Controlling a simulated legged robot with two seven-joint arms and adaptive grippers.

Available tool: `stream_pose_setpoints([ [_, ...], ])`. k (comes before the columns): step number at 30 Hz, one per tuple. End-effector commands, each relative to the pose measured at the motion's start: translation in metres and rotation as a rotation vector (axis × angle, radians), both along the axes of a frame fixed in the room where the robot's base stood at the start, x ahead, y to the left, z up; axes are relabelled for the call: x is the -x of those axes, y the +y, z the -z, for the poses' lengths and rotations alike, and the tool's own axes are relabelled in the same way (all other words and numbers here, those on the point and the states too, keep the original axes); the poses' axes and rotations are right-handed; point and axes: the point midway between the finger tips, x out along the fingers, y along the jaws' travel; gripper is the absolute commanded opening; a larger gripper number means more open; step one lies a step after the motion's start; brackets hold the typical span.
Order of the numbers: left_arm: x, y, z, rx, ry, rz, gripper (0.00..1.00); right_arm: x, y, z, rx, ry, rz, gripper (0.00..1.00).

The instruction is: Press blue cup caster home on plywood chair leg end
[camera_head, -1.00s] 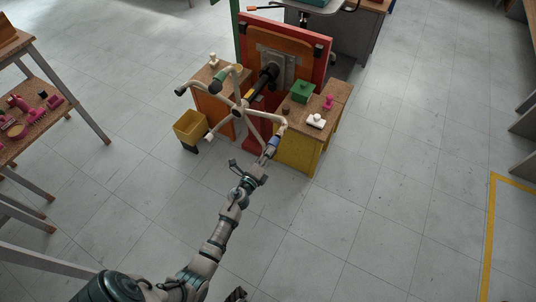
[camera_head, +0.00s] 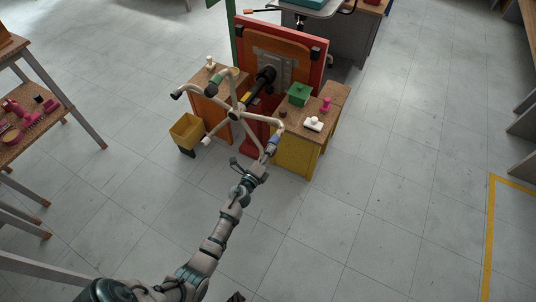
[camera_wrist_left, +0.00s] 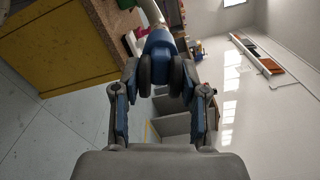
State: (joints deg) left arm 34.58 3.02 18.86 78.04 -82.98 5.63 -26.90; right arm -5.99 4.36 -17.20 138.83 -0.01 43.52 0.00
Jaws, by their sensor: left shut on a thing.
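The plywood chair (camera_head: 287,44) lies tipped, its seat underside facing me and its black column (camera_head: 262,80) leading to a cream five-arm base (camera_head: 235,113). The near right chair leg (camera_head: 278,124) bends down at its end. The blue cup caster (camera_head: 274,140) is at that leg end; in the left wrist view the caster (camera_wrist_left: 158,43) shows a blue body and dark twin wheels, in line with the pale leg. My left gripper (camera_head: 264,156) is shut on it, fingers (camera_wrist_left: 158,92) either side of the wheels. Whether the caster is fully seated cannot be told. My right gripper is not clearly visible.
A yellow cabinet (camera_head: 297,153) stands close right of the gripper, with a green box (camera_head: 299,94), a white item (camera_head: 313,124) and a pink item (camera_head: 326,104) on top. A yellow bin (camera_head: 187,131) stands left. The floor in front is open.

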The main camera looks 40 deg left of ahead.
Motion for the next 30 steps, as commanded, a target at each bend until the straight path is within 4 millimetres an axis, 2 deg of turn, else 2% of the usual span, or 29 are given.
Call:
stream_pose_setpoints([
  [17, -0.017, 0.004, 0.000, 0.000, -0.001, 0.000, 0.00, -0.001, 0.000, 0.009, 0.000, 0.011, 0.000, 1.00],
  [18, -0.018, 0.004, 0.000, 0.000, -0.001, 0.000, 0.45, -0.001, 0.000, 0.009, 0.001, 0.012, -0.001, 1.00],
  [21, -0.017, 0.004, -0.001, 0.000, -0.001, 0.000, 0.70, -0.001, 0.000, 0.008, 0.000, 0.011, 0.000, 1.00],
  [30, -0.017, 0.004, 0.000, 0.000, 0.000, 0.000, 0.72, -0.001, 0.000, 0.007, 0.003, 0.009, -0.001, 1.00],
])
